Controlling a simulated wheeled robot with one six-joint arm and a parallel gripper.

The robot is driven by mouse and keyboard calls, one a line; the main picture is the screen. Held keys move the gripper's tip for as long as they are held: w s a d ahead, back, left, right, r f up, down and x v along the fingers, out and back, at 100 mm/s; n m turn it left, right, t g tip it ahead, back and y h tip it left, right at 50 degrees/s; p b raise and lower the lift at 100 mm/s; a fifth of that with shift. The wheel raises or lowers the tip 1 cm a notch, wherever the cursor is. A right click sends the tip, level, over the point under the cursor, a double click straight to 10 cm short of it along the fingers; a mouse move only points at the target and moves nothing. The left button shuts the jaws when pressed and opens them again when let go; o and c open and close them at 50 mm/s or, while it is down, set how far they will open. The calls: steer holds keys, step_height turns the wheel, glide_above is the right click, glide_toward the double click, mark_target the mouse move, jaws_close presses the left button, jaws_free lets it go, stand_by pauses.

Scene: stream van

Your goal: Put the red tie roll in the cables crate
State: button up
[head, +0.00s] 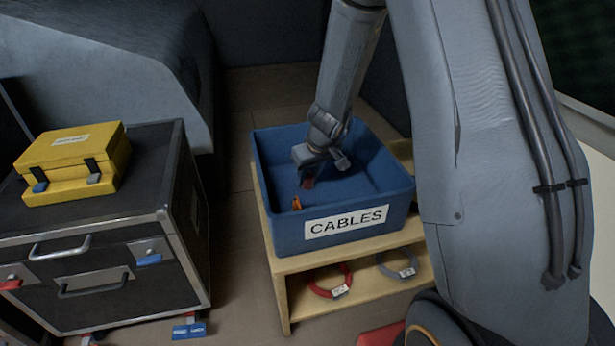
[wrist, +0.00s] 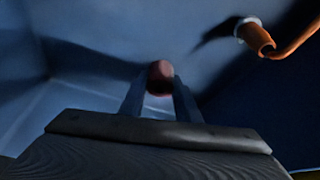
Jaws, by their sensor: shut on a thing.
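The blue cables crate (head: 286,231) stands on a wooden shelf unit, with a white label reading CABLES on its front. My gripper (head: 308,180) is inside the crate's walls, pointing down. It is shut on a small dark red thing, the red tie roll (head: 308,183). In the wrist view the red roll (wrist: 160,77) sits between the two fingertips (wrist: 160,85). Blue crate surfaces (wrist: 85,70) surround it there. I cannot tell whether the roll touches the crate floor. The rest of the roll is hidden by the fingers.
An orange piece (head: 296,203) is at the crate's front left inside; its orange cable (wrist: 262,40) shows in the wrist view. Red (head: 331,281) and grey (head: 398,264) cable coils lie on the lower shelf. A black case (head: 95,240) with a yellow box (head: 70,160) stands left.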

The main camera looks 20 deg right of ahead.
steer(key=shift+f, duration=0.15)
steer(key=o, duration=1)
